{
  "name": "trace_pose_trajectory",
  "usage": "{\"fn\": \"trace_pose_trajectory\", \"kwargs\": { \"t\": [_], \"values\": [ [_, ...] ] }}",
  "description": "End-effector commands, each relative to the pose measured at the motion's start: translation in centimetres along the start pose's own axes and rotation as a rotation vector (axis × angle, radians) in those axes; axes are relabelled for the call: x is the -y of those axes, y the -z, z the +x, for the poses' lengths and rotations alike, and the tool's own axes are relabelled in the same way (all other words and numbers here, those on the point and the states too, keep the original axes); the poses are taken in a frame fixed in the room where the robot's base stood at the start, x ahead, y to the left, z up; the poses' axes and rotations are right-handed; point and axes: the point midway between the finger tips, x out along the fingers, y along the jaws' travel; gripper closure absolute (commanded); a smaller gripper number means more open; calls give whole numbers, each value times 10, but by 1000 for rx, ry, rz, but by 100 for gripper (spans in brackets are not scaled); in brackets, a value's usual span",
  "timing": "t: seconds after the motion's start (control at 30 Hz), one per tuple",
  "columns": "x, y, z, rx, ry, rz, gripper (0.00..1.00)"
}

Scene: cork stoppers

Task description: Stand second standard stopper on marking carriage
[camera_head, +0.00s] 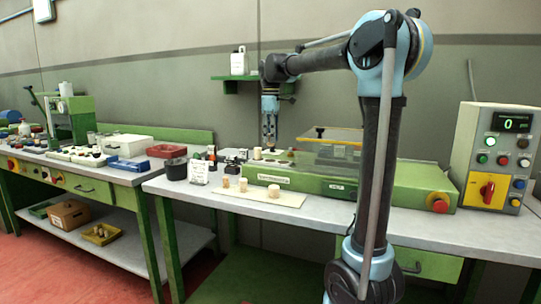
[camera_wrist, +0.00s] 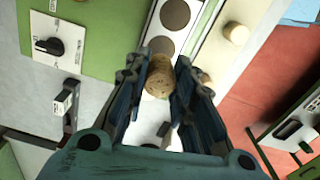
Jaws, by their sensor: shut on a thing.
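My gripper (camera_wrist: 160,82) is shut on a brown speckled cork stopper (camera_wrist: 157,78), held between its fingertips in the wrist view. Beyond it is a pale strip with dark round spots (camera_wrist: 174,14), seemingly the marking carriage; the held stopper overlaps it in view, and I cannot tell whether they touch. A pale stopper (camera_wrist: 235,33) stands to the right. In the head view my gripper (camera_head: 269,143) points down at the left end of the green machine (camera_head: 330,184), beside a pale stopper (camera_head: 257,153) there. The held stopper is too small to make out clearly in that view.
A cream board (camera_head: 250,194) in front of the machine bears small stoppers (camera_head: 243,184) and a wider cork piece (camera_head: 273,190). A dark cup (camera_head: 176,168) and a white card (camera_head: 198,172) stand left. A control box (camera_head: 495,155) stands at right.

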Motion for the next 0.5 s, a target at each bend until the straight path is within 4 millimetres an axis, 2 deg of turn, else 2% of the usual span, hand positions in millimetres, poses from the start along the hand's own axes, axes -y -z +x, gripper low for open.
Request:
{"fn": "trace_pose_trajectory", "kwargs": {
  "t": [0.1, 0.33, 0.5],
  "values": [
    [0, 0, 14, 0, 0, 0, 85],
    [0, 0, 28, 0, 0, 0, 85],
    [0, 0, 52, 0, 0, -1, 85]
  ]
}}
